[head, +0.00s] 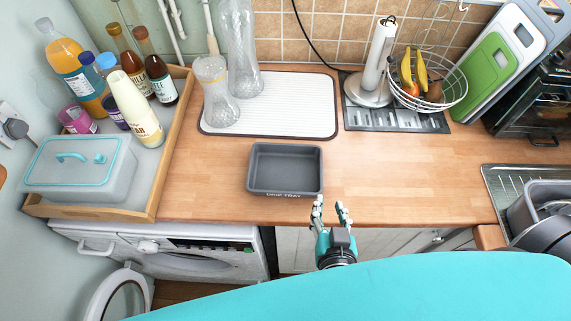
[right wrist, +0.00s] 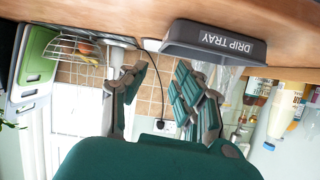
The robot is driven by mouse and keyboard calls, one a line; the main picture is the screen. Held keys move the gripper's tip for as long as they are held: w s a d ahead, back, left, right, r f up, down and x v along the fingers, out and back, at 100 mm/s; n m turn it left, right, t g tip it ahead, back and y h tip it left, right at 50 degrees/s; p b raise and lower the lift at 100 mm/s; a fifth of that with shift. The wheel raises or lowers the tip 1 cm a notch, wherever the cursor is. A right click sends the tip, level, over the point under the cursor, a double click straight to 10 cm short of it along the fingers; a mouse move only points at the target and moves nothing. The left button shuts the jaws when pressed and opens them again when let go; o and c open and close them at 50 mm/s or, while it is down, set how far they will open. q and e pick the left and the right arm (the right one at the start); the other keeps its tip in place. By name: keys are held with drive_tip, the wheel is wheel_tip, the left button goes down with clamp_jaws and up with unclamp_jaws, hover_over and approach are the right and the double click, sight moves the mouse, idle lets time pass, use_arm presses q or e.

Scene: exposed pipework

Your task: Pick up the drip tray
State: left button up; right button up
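The drip tray (head: 285,169) is a dark grey open rectangular tray with "DRIP TRAY" on its front wall. It sits empty on the wooden worktop close to the front edge. My right gripper (head: 331,207) is in front of the worktop edge, just right of the tray's front right corner, fingers apart and empty. In the right wrist view, the tray (right wrist: 215,42) appears beyond the fingertips, and the open gripper (right wrist: 160,80) is apart from it. My left gripper is not in view.
A white ribbed mat (head: 290,105) with glass vessels lies behind the tray. A wooden-edged tray (head: 165,165) with bottles and a lidded box (head: 80,165) stands left. A fruit basket (head: 430,85) is at the back right. The worktop (head: 400,180) right of the tray is clear.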

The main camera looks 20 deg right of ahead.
drive_tip(key=p, duration=0.1)
approach(320, 169)
drive_tip(key=x, duration=0.5)
drive_tip(key=shift+s+d+f, duration=0.15)
drive_tip(key=shift+s+d, duration=0.05)
drive_tip(key=shift+d, duration=0.2)
drive_tip(key=x, duration=0.3)
drive_tip(key=p+x, duration=0.1)
drive_tip(key=x, duration=0.1)
drive_tip(key=shift+w+a, duration=0.3)
drive_tip(key=shift+w, duration=0.1)
drive_tip(key=shift+s, duration=0.15)
drive_tip(key=shift+c, duration=0.9)
clamp_jaws()
